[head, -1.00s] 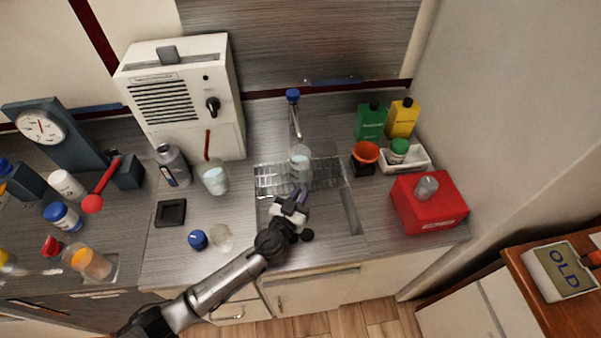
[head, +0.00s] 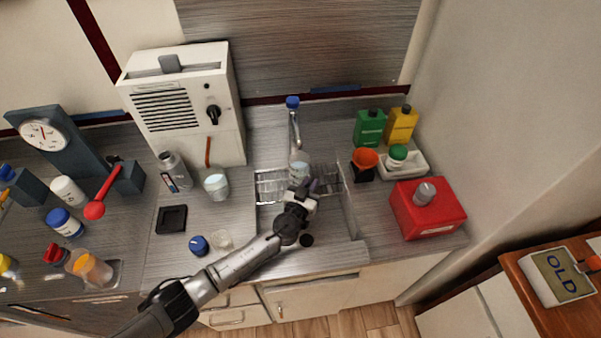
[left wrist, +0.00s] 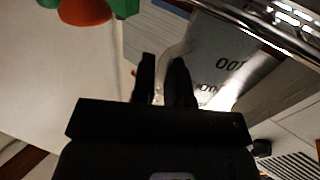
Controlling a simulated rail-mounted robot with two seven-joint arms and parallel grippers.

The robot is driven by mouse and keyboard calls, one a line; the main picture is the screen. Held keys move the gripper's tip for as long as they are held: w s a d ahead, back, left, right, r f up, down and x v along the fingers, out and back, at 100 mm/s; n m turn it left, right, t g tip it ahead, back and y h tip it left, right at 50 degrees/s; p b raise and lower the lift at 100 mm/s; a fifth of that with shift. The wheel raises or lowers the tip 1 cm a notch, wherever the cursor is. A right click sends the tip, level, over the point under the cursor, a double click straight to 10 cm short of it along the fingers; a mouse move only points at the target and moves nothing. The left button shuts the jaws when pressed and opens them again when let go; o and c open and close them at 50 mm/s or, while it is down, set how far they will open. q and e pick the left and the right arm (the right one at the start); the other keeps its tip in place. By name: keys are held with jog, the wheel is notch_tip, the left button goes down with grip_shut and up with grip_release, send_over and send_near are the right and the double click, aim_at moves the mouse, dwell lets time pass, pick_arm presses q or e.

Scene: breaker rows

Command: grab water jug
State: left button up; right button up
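The water jug (head: 299,166) is a clear vessel standing in the sink below the tap, partly hidden by my gripper in the head view. In the left wrist view the clear jug (left wrist: 225,62) shows dark printed measure marks. My left gripper (head: 303,187) is at the jug's near side. In the left wrist view its two dark fingers (left wrist: 164,78) stand a small gap apart, with a pale curved edge of the jug seen at the gap. I cannot tell whether they touch it. My right gripper is not in view.
The tap (head: 294,122) rises behind the jug, and a wire rack (head: 272,184) spans the sink. A clear beaker (head: 216,184) and grey bottle (head: 174,170) stand left. A red box (head: 428,213), green bottle (head: 369,128) and yellow bottle (head: 401,124) stand right.

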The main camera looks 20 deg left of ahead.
pick_arm(q)
grip_shut()
jog(key=shift+r, duration=0.25)
dwell(0.6)
